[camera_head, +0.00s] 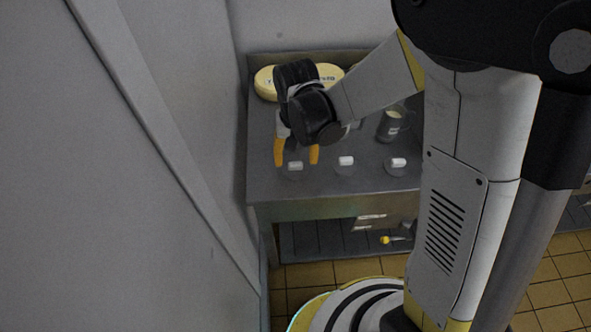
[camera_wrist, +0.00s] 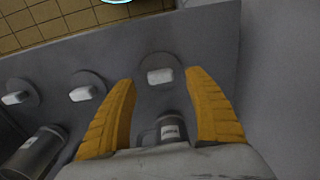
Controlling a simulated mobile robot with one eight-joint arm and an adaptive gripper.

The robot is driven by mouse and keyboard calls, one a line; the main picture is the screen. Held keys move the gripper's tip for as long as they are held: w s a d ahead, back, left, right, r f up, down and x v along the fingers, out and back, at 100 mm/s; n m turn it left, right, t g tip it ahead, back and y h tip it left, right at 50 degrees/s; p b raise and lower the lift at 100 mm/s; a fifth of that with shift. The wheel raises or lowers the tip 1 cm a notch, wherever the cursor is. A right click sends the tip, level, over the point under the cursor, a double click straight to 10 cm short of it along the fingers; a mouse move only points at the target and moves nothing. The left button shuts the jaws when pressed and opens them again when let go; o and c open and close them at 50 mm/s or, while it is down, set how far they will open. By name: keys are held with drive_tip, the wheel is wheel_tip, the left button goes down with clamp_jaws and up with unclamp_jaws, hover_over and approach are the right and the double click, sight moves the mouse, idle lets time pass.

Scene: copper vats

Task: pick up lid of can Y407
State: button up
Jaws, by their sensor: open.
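Three round grey lids with white handles lie in a row on the grey table. In the head view they are the left lid (camera_head: 295,167), middle lid (camera_head: 346,162) and right lid (camera_head: 398,164). My gripper (camera_head: 296,155) is open above the table, its orange fingers around the left lid's position in the picture. In the wrist view my gripper (camera_wrist: 165,110) is empty, and that same lid (camera_wrist: 160,76) lies just beyond the fingertips. A dark labelled can (camera_wrist: 171,128) shows between the fingers. Its label is too small to read, so I cannot tell which lid is Y407's.
Another dark can (camera_head: 390,124) stands at the right back; it also shows in the wrist view (camera_wrist: 36,150). A cream-yellow container (camera_head: 265,82) is at the back, partly behind my arm. A wall (camera_head: 185,120) rises along the left. A yellow-tipped tool (camera_head: 386,240) lies on the lower shelf.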

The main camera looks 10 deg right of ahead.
sight(295, 167)
wheel_tip(295, 167, down, 3)
drive_tip(key=shift+w+r+b, duration=0.1)
drive_tip(key=shift+b, duration=0.35)
drive_tip(key=c, duration=1.3)
